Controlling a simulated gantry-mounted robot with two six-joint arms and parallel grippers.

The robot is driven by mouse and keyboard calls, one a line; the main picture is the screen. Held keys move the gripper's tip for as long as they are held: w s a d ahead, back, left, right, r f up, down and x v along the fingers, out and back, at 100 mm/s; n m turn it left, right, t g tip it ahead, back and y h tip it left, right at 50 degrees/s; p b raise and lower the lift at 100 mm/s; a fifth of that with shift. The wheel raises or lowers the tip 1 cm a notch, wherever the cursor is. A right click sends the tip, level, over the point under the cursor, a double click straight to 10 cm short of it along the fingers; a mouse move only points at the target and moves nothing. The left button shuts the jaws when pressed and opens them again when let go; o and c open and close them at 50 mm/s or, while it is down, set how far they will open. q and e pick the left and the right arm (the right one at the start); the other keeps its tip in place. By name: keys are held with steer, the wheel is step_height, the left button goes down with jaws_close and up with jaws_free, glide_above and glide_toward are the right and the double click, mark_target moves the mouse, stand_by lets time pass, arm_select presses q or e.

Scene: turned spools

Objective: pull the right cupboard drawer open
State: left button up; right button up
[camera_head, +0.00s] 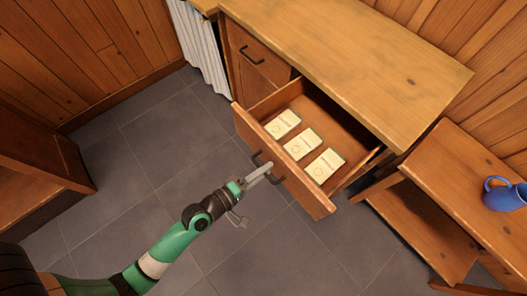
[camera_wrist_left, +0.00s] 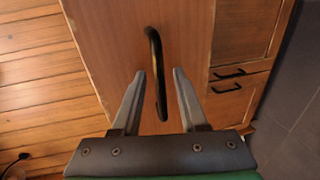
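The right cupboard drawer (camera_head: 318,206) stands pulled out of the cupboard, and its inside shows in the head view. Its front panel (camera_wrist_left: 187,30) fills the middle of the left wrist view. The dark bar handle (camera_head: 257,160) is on that front and also shows in the left wrist view (camera_wrist_left: 153,45). My left gripper (camera_head: 263,171) is at the handle. In the left wrist view its two fingers (camera_wrist_left: 160,75) are apart, one on each side of the handle, with gaps visible. My right gripper is not in view.
Three pale packets (camera_head: 302,145) lie in the drawer. A closed drawer (camera_head: 257,55) is to its left under the wooden worktop (camera_head: 360,55). A low shelf unit (camera_head: 445,175) with a blue mug (camera_head: 505,196) stands at the right. The grey tiled floor (camera_head: 150,150) is clear in front.

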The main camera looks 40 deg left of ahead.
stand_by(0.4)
arm_select(q)
steer(key=b+v, duration=0.2)
steer(key=v, duration=0.9)
steer(key=shift+s, duration=0.3)
steer(key=shift+r, duration=0.1)
